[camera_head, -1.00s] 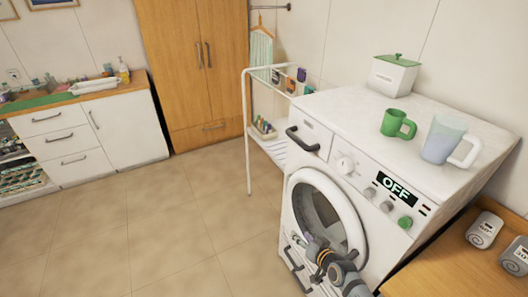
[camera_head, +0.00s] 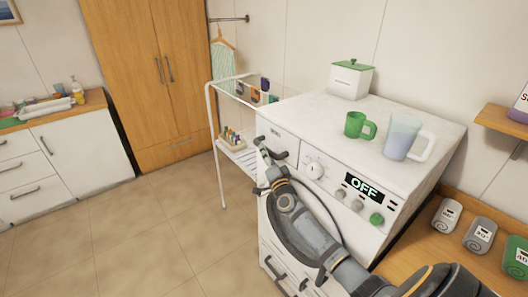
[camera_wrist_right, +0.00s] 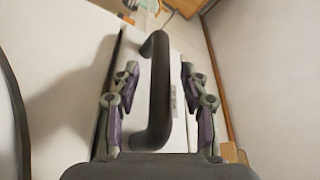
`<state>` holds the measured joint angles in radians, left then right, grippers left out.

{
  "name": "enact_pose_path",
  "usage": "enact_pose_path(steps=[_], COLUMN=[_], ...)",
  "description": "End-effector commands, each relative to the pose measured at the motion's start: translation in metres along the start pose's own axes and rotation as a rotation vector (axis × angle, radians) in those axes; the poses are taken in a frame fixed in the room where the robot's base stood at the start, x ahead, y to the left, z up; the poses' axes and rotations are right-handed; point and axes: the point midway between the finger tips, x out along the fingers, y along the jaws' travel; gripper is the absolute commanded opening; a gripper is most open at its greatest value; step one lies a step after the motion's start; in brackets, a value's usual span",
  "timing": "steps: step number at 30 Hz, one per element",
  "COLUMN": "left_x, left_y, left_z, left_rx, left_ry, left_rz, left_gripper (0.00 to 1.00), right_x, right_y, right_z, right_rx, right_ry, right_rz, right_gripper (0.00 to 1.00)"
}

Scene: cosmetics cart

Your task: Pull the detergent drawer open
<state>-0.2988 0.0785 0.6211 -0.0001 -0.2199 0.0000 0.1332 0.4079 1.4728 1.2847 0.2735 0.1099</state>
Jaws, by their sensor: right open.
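The detergent drawer (camera_head: 278,136) is at the upper left of the white washing machine's front and looks closed. Its dark bar handle (camera_head: 279,155) is partly covered by my right gripper (camera_head: 265,158) in the head view. In the right wrist view the handle (camera_wrist_right: 154,95) lies between the two fingers of my right gripper (camera_wrist_right: 157,88). The fingers are open, one on each side, with a visible gap to the bar. My left gripper is not in view.
On the machine top (camera_head: 310,115) stand a green mug (camera_head: 355,125), a translucent jug (camera_head: 401,136) and a white canister (camera_head: 350,80). A white drying rack (camera_head: 212,125) stands close on the left. A wooden counter (camera_head: 400,262) with containers is at the right. The floor at left is clear.

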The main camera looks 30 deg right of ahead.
Motion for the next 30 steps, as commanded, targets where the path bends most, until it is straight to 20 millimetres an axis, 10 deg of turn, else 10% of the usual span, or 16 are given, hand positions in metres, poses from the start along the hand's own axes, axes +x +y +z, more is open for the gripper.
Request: enact_pose_path(steps=[14,24,30], left_x=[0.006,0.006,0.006], left_y=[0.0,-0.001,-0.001], left_z=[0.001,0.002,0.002], left_rx=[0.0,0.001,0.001], left_ry=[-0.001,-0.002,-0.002], left_rz=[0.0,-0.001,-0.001], left_gripper=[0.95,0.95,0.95], right_x=[0.025,0.025,0.025], right_y=[0.0,0.0,0.0], right_z=[0.001,0.0,0.0], right_rx=[0.0,0.0,0.0], right_ry=[-0.001,-0.001,-0.001], right_rz=[0.001,0.001,0.001], right_gripper=[0.45,0.01,0.0])
